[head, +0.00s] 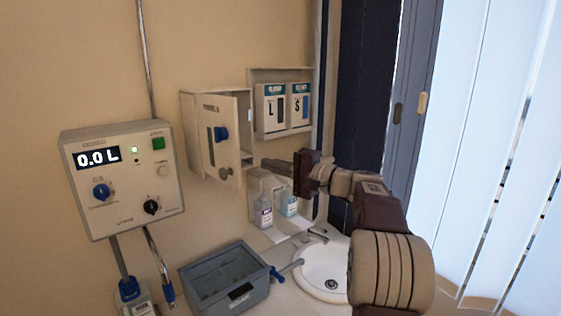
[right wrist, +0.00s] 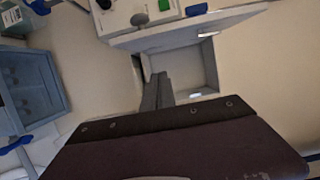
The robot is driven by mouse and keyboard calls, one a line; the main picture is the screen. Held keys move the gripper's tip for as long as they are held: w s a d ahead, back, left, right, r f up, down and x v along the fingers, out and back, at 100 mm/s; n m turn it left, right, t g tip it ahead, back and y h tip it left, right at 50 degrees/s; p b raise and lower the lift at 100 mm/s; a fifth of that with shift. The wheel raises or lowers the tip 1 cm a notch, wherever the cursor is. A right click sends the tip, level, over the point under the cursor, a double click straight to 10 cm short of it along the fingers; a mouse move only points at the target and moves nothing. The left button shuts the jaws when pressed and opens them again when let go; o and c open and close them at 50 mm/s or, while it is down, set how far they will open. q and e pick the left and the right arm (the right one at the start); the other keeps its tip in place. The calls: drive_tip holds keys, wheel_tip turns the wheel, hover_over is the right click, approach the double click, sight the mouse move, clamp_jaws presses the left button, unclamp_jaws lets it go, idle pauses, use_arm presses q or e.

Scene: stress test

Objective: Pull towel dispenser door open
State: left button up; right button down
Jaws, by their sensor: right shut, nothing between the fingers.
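The white towel dispenser (head: 244,103) is on the wall at the centre of the head view. Its door (head: 226,155) stands partly open, swung out from the box, with a blue knob and a dark slot on its front. My right gripper (head: 268,163) is shut and empty, just right of the door's lower part. In the right wrist view, the shut fingers (right wrist: 157,88) point at the opening between the door (right wrist: 190,30) and the box interior (right wrist: 200,68). I cannot tell whether they touch the door. My left gripper is not in view.
A two-bottle wall holder (head: 284,106) is right of the dispenser. Below are soap bottles (head: 264,215), a sink (head: 325,266) and a grey basin (head: 225,280). A control box (head: 122,178) hangs at left. Open air lies between it and the dispenser.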

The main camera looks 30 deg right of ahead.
sight(227, 172)
drive_tip(key=w+a+p, duration=0.2)
drive_tip(key=a, duration=0.3)
drive_tip(key=shift+w+a+p, duration=0.2)
drive_tip(key=shift+a+p, duration=0.1)
drive_tip(key=shift+a, duration=0.1)
drive_tip(key=shift+w+d+f, duration=0.1)
drive_tip(key=shift+w, duration=0.05)
drive_tip(key=a+b, duration=0.1)
drive_tip(key=b, duration=0.1)
drive_tip(key=s+a+b, duration=0.1)
drive_tip(key=a+b, duration=0.1)
drive_tip(key=b, duration=0.1)
drive_tip(key=a+b, duration=0.2)
drive_tip(key=shift+s+a+f+b, duration=0.15)
drive_tip(key=shift+s+f+b, duration=0.1)
drive_tip(key=shift+b, duration=0.15)
drive_tip(key=shift+a+r, duration=0.25)
drive_tip(key=shift+a, duration=0.2)
drive_tip(key=shift+w+d+r, duration=0.1)
